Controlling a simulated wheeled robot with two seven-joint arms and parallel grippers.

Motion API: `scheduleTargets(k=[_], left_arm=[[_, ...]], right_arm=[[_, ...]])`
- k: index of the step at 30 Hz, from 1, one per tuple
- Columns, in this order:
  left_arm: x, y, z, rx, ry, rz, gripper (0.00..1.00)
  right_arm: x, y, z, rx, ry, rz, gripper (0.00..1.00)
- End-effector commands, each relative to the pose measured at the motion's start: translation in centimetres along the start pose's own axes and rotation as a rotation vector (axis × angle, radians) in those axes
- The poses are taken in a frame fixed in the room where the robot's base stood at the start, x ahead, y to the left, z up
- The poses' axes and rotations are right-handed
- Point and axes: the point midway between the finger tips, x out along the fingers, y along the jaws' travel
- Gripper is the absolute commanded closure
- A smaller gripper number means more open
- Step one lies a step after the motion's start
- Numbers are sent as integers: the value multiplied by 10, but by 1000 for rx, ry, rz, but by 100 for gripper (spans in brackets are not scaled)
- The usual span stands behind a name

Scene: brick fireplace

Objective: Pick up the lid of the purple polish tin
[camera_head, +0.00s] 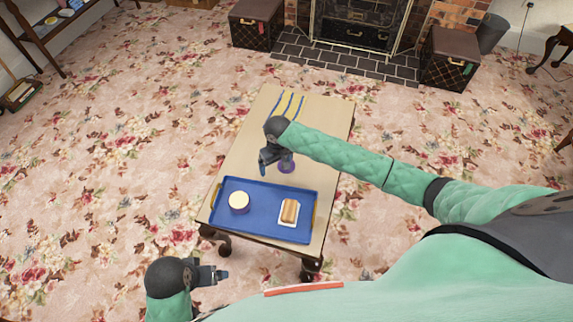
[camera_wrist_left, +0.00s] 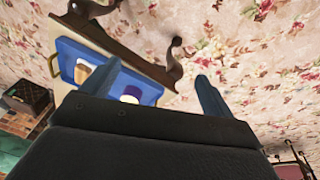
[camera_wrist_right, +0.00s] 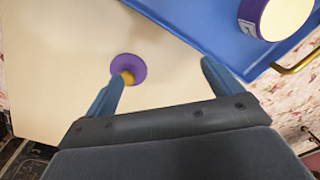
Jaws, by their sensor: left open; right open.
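The lid (camera_wrist_right: 128,66) is a purple disc with a yellow knob, lying on the bare tabletop beside the tray. In the head view the lid (camera_head: 286,167) is partly hidden by my right gripper (camera_head: 276,162). My right gripper is open and empty above the table; in the right wrist view the lid shows by its left fingertip, not centred between the fingers. The tin (camera_head: 239,202), purple-sided with a cream top, stands on the blue tray; it also shows in the right wrist view (camera_wrist_right: 272,18). My left gripper (camera_head: 218,275) is open and empty, off the table's near left corner.
The blue tray (camera_head: 262,222) with gold handles fills the table's near end and also holds a brush-like block (camera_head: 289,211) on a white base. Several blue and yellow strips (camera_head: 289,104) lie at the table's far end. The tabletop (camera_head: 245,150) left of the lid is clear.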

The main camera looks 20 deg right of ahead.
Motion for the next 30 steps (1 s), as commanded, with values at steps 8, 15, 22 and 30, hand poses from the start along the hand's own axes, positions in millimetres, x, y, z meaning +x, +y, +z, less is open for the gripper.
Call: scheduleTargets(k=[8, 15, 22, 30], left_arm=[[-2, -2, 1, 1, -1, -5, 13], [-5, -4, 2, 1, -8, -10, 13], [-13, -9, 4, -5, -28, -21, 13], [-22, -15, 6, -16, -47, -36, 13]], right_arm=[[-9, 56, -28, 76, -24, 56, 9], [5, 62, -30, 86, -29, 60, 9], [24, 63, -28, 84, -28, 59, 9], [59, 66, -26, 85, -28, 60, 9]])
